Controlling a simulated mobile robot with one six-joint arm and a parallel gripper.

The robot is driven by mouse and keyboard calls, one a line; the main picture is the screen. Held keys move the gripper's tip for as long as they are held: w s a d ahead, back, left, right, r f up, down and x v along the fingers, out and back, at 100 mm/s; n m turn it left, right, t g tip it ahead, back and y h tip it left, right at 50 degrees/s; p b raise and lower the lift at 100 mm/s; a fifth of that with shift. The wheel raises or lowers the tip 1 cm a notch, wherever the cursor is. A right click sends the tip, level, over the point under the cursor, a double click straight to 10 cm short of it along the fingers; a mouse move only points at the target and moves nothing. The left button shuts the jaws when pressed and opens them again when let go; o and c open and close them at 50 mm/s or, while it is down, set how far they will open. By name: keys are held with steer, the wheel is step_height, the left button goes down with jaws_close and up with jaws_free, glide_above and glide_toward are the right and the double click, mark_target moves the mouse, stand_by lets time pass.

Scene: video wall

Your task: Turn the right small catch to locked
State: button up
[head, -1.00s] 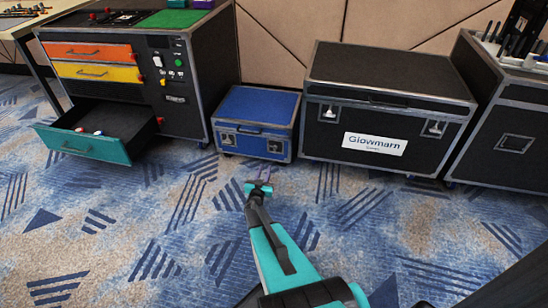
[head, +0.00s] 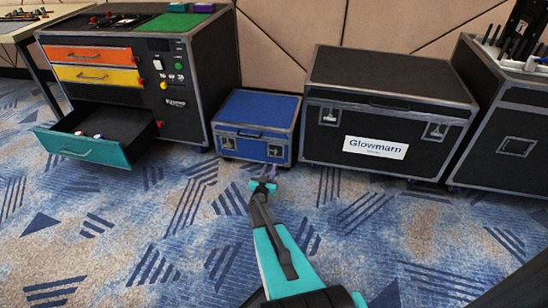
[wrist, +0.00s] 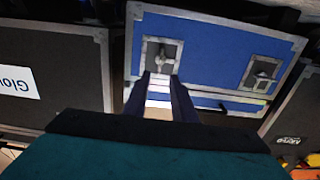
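The small blue case (head: 256,112) stands on the carpet with two grey catches on its front. Its right small catch (head: 275,150) is on the side towards the big black case; in the turned-over wrist view this catch (wrist: 161,52) is the left one, just beyond my fingertips. The left small catch (head: 228,143) also shows in the wrist view (wrist: 262,72). My gripper (head: 267,178) is in front of the right catch. In the wrist view my gripper (wrist: 160,82) is open and empty, its dark fingers apart. I cannot tell how the right catch's knob is turned or whether a finger touches it.
A large black case (head: 388,125) labelled Glowmarn stands close on the right. A drawer cabinet (head: 180,113) stands left, its teal drawer (head: 85,147) pulled out over the floor. The patterned carpet (head: 160,240) in front is free.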

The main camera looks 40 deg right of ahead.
mark_target(275, 153)
steer(key=b+x, duration=0.2)
steer(key=x, duration=0.7)
steer(key=shift+w+d, duration=0.2)
steer(key=shift+d, duration=0.15)
steer(key=shift+c, duration=0.2)
jaws_close()
